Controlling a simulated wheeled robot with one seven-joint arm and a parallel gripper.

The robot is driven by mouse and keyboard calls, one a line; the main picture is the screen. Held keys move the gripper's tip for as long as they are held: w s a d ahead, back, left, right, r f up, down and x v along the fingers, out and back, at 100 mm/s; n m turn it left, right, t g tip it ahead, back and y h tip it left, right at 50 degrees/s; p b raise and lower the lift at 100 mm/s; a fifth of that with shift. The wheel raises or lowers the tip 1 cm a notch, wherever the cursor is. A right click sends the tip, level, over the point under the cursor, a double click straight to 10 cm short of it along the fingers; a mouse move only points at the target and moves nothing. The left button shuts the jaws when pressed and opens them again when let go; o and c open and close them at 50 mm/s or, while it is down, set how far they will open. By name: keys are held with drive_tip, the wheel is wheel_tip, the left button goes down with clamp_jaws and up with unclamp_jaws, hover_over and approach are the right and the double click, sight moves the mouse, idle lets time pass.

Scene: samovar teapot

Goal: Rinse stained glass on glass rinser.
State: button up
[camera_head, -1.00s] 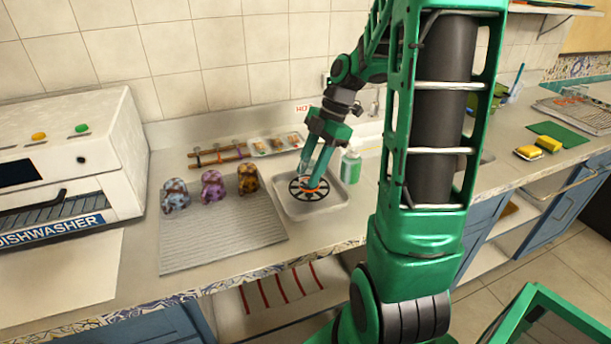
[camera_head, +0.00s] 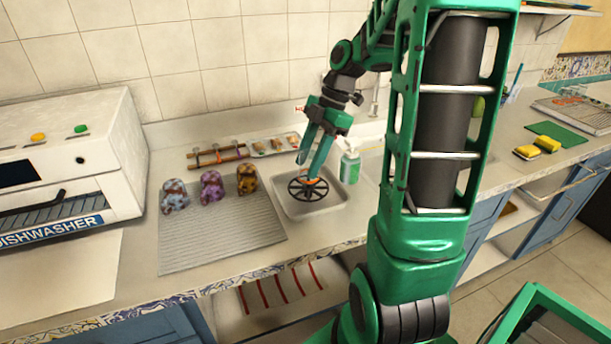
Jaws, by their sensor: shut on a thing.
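The glass rinser (camera_head: 296,195) is a round black spoked plate set in a shallow grey basin (camera_head: 325,207) at the middle of the counter. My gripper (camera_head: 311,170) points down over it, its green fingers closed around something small. The stained glass in the fingers can hardly be made out; a small orange patch shows at the fingertips, just above the rinser. I cannot tell whether the glass touches the rinser.
Three patterned cups, blue (camera_head: 174,196), purple (camera_head: 212,184) and yellow-brown (camera_head: 248,179), stand on a ribbed drainboard (camera_head: 215,235) to the left. A green soap bottle (camera_head: 350,167) stands right of the basin. A dishwasher (camera_head: 75,150) is at far left. Yellow sponges (camera_head: 527,152) lie right.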

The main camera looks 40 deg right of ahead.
idle(0.3)
drive_tip(key=shift+r, duration=2.25)
